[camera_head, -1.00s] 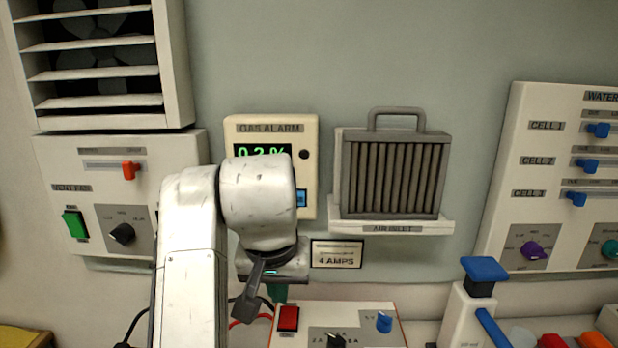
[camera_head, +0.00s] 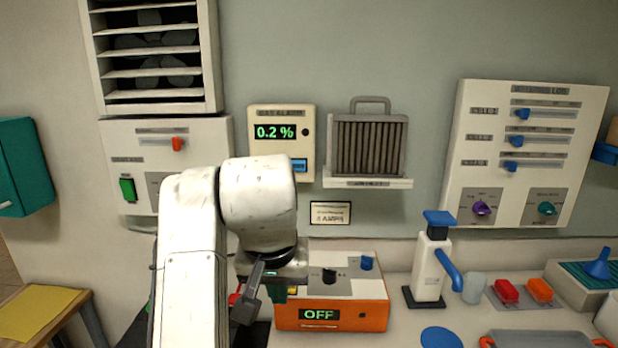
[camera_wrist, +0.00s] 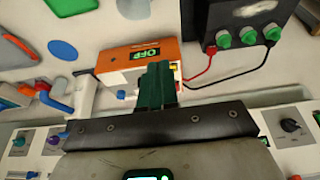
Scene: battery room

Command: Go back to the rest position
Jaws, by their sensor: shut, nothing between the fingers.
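My arm reaches up in front of the wall in the head view and bends down at the wrist. My gripper (camera_head: 279,293) hangs at its end, in front of the orange charger box (camera_head: 355,314), whose display reads OFF. In the wrist view the dark green fingers of my gripper (camera_wrist: 157,84) are together, with nothing held. They overlap the charger box (camera_wrist: 118,62) in that view; the gap between them cannot be told. My arm hides part of the left control panel and the charger's left end.
The gas alarm (camera_head: 281,143) reads 0.2 %. An air inlet filter (camera_head: 367,146) and a water panel (camera_head: 531,130) are on the wall. A white dispenser with blue cap (camera_head: 431,269) stands on the bench. A yellow-topped table (camera_head: 38,313) is at lower left.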

